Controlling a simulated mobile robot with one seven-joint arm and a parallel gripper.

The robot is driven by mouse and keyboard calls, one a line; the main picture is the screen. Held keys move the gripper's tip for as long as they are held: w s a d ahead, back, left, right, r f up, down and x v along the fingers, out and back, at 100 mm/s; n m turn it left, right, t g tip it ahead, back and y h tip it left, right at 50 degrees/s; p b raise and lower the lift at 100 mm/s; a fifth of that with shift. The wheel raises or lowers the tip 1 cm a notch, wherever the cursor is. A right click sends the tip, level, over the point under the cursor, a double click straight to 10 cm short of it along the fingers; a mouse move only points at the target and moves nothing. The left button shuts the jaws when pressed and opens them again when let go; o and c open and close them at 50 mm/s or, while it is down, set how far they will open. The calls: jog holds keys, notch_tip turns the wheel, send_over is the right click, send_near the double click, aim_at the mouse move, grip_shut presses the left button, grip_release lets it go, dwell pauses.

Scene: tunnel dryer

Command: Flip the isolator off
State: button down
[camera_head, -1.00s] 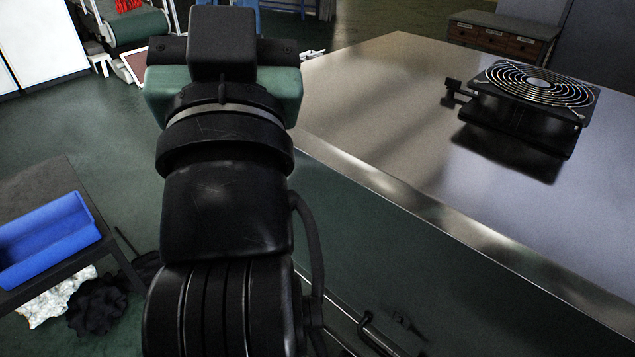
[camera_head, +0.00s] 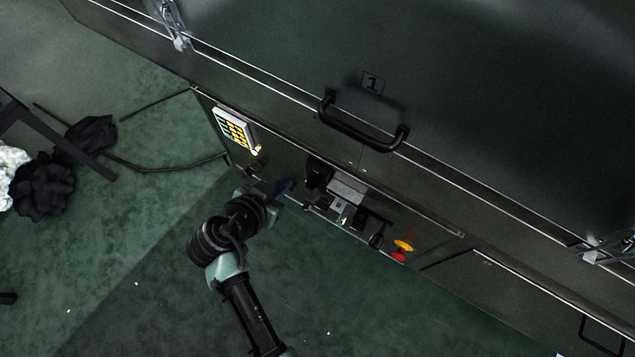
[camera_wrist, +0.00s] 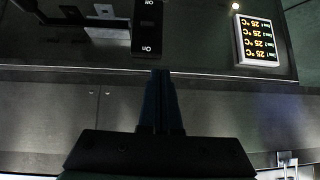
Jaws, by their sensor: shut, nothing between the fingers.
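The black box (camera_head: 319,173) at the left of the row of controls in the head view looks like the same one. My gripper (camera_head: 290,184) is just left of it and low on the dark machine front. In the wrist view my gripper (camera_wrist: 160,74) is shut and empty, its fingertips just below the On end of the box. Whether they touch it I cannot tell.
A lit temperature display (camera_head: 236,130) is up and left of the gripper. A grey box (camera_head: 346,190), a black lever (camera_head: 377,239) and a red and yellow knob (camera_head: 402,248) stick out to the right. A black handle (camera_head: 362,130) is above. Green floor is clear in front.

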aim_at(312, 184)
jog(key=s+f, duration=0.1)
jog(key=s+d+f, duration=0.1)
jog(key=f, duration=0.1)
jog(key=shift+g+h, duration=0.3)
jog(key=shift+w, duration=0.1)
jog(key=b+x, duration=0.3)
jog(key=x, duration=0.7)
jog(key=shift+a+f+b, duration=0.1)
jog(key=shift+f+b, duration=0.15)
jog(key=shift+b, duration=0.55)
jog(key=shift+r, duration=0.1)
